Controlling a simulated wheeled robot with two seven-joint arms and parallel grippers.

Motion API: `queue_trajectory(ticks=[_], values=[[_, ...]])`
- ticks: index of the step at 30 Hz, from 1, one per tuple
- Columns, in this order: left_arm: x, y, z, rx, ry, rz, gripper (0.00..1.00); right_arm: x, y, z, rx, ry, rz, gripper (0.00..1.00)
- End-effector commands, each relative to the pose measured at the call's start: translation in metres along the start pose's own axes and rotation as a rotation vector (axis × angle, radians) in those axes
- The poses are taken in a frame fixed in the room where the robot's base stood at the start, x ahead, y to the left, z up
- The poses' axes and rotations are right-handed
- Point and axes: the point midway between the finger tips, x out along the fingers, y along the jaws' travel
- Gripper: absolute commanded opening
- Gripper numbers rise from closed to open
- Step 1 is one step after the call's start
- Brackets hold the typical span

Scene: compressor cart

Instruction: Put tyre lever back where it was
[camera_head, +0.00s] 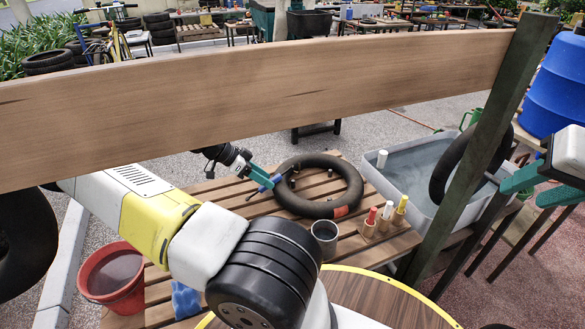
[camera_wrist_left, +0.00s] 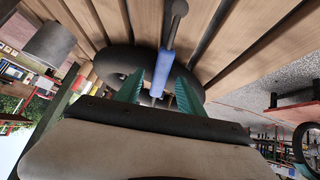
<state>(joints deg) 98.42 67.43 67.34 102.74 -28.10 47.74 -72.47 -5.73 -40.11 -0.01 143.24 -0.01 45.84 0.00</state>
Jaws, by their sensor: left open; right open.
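The tyre lever (camera_head: 270,183) has a blue handle and dark metal ends. In the head view it is at the left edge of the black inner tube (camera_head: 347,205) on the slatted table (camera_head: 220,196). In the left wrist view, the lever (camera_wrist_left: 162,74) lies between the two teal fingers of my left gripper (camera_wrist_left: 158,92), with a dark rounded end toward the slats. My left gripper (camera_head: 262,176) is open around the handle; whether it touches is unclear. My right gripper (camera_head: 522,192) is open at the right edge, away from the lever.
A wooden rail (camera_head: 260,95) crosses above the table. A water tub (camera_head: 415,165) with a dark tyre stands to the right. A red bucket (camera_head: 112,275) and blue cloth (camera_head: 186,299) are at left.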

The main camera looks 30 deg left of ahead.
Motion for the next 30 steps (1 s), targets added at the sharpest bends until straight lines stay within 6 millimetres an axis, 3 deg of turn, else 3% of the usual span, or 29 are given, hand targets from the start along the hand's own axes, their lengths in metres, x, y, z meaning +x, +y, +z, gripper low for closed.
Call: queue_trajectory(ticks=[9,16,17,30], values=[[0.0075,-0.0004,0.0001,0.000,0.000,-0.002,0.45,0.0000,0.0000,0.0000,0.000,0.000,0.000,0.42],[0.0073,-0.0004,0.0000,0.000,0.000,-0.002,0.02,0.0000,0.0000,0.0000,0.000,0.000,0.000,0.42],[0.0072,-0.0004,0.0000,0.000,0.000,-0.002,0.00,0.0000,0.0000,0.0000,0.000,0.000,0.000,0.42],[0.0017,0.0004,-0.0051,0.001,-0.001,-0.003,0.00,0.0000,0.0000,0.0000,0.000,0.000,0.000,0.42]])
